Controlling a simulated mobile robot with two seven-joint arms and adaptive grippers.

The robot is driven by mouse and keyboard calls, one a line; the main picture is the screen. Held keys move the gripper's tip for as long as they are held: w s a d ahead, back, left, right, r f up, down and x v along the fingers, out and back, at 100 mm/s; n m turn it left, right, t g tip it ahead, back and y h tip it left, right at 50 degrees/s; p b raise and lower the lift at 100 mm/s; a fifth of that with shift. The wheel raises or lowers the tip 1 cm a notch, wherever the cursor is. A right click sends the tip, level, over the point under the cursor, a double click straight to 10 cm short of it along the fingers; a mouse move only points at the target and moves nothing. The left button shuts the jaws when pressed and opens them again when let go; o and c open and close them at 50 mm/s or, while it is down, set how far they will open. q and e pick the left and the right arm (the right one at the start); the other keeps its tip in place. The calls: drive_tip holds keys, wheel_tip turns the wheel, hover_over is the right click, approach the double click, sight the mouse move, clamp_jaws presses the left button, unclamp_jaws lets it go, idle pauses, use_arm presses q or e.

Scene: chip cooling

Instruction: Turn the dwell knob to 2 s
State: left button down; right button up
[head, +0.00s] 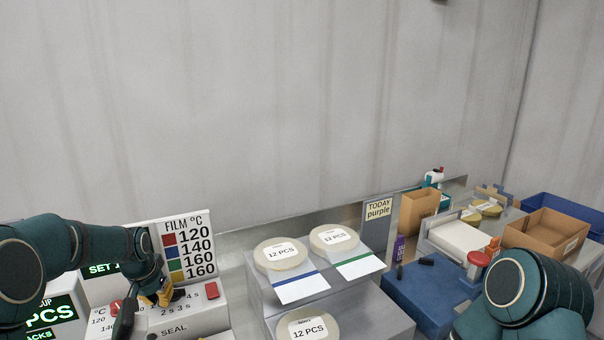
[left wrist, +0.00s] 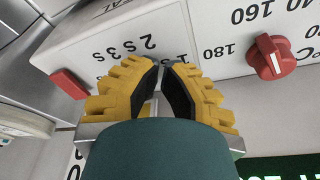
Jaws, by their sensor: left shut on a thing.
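The sealer's white panel (head: 200,318) stands at the lower left in the head view, with SEAL on its front and dwell marks 2 s, 3 s and 4 s on top. My left gripper (head: 161,296) is down at these marks, its yellow fingers shut on the dwell knob. In the left wrist view the gripper (left wrist: 163,66) points at the panel, its black pads close together at the tips. The fingers hide the knob, so its pointer cannot be read. The 2 s and 3 s marks show upside down beside the fingers. My right gripper is out of view.
A red temperature knob (left wrist: 270,57) and a red button (left wrist: 68,83) flank the gripper. The film chart (head: 187,247) stands behind the panel. A stepped stand (head: 350,300) with round 12 PCS packs is to the right. A sign (head: 378,210) reads TODAY purple.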

sight(174, 306)
use_arm(q)
drive_tip(key=shift+w+p+v, duration=0.25)
drive_tip(key=shift+p+v, duration=0.45)
drive_tip(key=shift+v, duration=0.3)
drive_tip(key=shift+w+p+v, duration=0.25)
drive_tip(key=shift+p+v, duration=0.5)
drive_tip(key=shift+v, duration=0.2)
drive_tip(key=shift+w+p+v, duration=0.2)
drive_tip(key=shift+p+v, duration=0.5)
drive_tip(key=shift+v, duration=0.3)
drive_tip(key=shift+s+d+r, duration=0.1)
drive_tip(key=shift+r, duration=0.05)
drive_tip(key=d+g+p, duration=0.1)
drive_tip(key=p, duration=0.1)
drive_tip(key=d+g+p, duration=0.1)
drive_tip(key=d+p, duration=0.1)
drive_tip(key=shift+s+d+r+g, duration=0.1)
drive_tip(key=shift+d+r+g, duration=0.15)
drive_tip(key=shift+g, duration=0.15)
drive_tip(key=shift+f+b, duration=1.9)
drive_tip(key=shift+f, duration=1.4)
drive_tip(key=shift+w+a+r+p, duration=0.2)
drive_tip(key=shift+w+p, duration=0.1)
drive_tip(key=shift+w, duration=0.2)
